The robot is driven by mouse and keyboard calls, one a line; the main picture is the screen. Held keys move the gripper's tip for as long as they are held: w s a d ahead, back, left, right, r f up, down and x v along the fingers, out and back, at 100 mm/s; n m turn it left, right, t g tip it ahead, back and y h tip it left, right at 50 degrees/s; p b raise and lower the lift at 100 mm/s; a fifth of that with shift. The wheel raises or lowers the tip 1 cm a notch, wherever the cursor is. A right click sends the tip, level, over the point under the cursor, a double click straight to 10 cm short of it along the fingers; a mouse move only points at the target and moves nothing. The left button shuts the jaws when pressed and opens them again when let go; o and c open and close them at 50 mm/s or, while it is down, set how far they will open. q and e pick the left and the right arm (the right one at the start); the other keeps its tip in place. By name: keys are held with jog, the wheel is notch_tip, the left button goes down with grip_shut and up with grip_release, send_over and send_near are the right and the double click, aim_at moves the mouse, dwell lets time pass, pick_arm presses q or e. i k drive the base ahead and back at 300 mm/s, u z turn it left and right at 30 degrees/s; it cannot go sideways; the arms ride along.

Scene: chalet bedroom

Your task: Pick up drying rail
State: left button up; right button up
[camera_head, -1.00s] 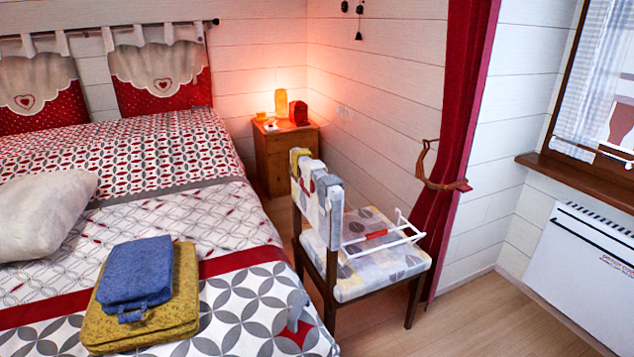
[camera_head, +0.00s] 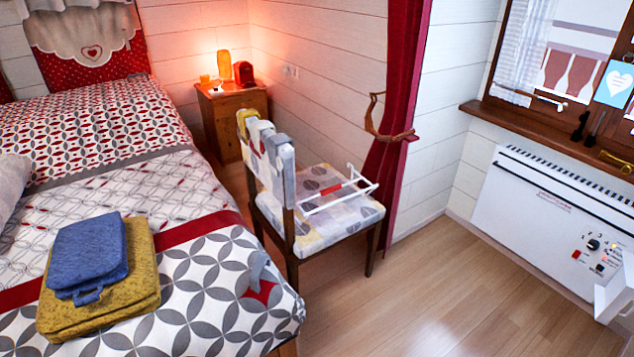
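A white wire rack with a red piece, which looks like the drying rail (camera_head: 340,199), lies on the patterned seat of the chair (camera_head: 355,217). Its bars stick up slightly at the seat's right side, near the red curtain.
The bed (camera_head: 215,300) fills the left, with folded blue (camera_head: 90,255) and yellow (camera_head: 130,295) items on it. A nightstand (camera_head: 228,115) with a lit lamp stands behind. A white heater (camera_head: 545,220) is below the windowsill (camera_head: 540,135). The wooden floor (camera_head: 440,290) is clear right of the chair.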

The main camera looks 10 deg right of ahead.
aim_at(338, 186)
jog(key=z, duration=0.7)
jog(key=i, duration=0.8)
jog(key=z, duration=1.5)
jog(key=i, duration=1.8)
jog(key=z, duration=0.05)
